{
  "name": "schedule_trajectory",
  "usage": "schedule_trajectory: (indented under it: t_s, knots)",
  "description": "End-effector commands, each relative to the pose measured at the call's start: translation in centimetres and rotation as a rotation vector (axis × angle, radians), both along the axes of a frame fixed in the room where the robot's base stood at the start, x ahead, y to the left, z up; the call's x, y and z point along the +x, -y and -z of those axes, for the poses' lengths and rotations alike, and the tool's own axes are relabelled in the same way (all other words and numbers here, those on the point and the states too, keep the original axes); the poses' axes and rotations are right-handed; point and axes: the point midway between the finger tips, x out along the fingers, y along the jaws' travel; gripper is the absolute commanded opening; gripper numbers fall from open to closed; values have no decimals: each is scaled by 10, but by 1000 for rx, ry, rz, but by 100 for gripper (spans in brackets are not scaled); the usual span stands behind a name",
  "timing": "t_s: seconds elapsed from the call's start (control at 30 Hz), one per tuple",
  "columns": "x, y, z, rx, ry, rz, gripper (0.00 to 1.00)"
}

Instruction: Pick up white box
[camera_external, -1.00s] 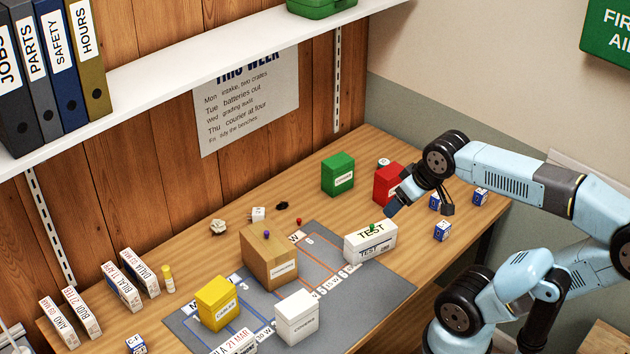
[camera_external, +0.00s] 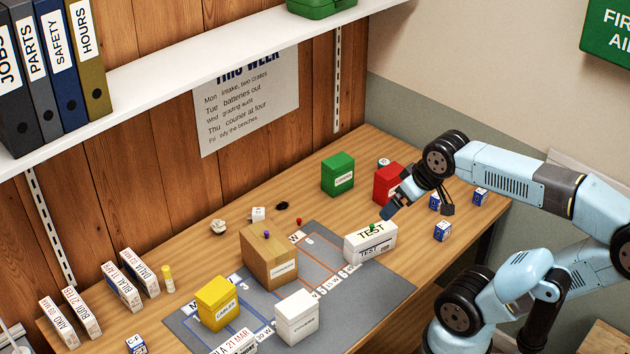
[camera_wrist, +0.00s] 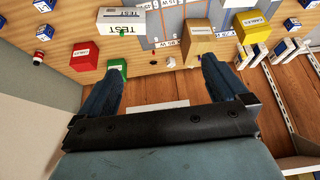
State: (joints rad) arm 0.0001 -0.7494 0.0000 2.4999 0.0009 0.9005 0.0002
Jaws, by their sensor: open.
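A white box (camera_external: 297,317) with a small printed label stands upright on the front part of the grey mat (camera_external: 395,284), right of the yellow box. A second white box, marked TEST (camera_external: 370,243), stands at the mat's right end with a small green piece on top; it also shows at the upper left in the wrist view (camera_wrist: 121,21). My gripper (camera_external: 418,209) is open and empty, above the right part of the table, beside the TEST box and the red box. In the wrist view its two dark fingers (camera_wrist: 164,67) are wide apart with nothing between them.
A brown box (camera_external: 268,258) with a purple piece on top and a yellow box (camera_external: 217,304) stand on the mat. Green (camera_external: 338,175) and red (camera_external: 387,184) boxes stand behind. Several small blue-and-white cubes (camera_external: 442,231) lie at the right. White cartons (camera_external: 122,286) stand at the left.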

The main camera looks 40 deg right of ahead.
Motion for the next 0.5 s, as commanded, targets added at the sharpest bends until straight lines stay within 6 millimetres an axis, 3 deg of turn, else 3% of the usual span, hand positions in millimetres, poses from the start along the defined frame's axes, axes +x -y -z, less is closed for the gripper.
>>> schedule_trajectory:
  t_s: [0.17, 0.5]
  knots:
    - [5, -3, 12, 46, -67, 30, 100]
    - [24, -25, 66, 282, -394, 204, 100]
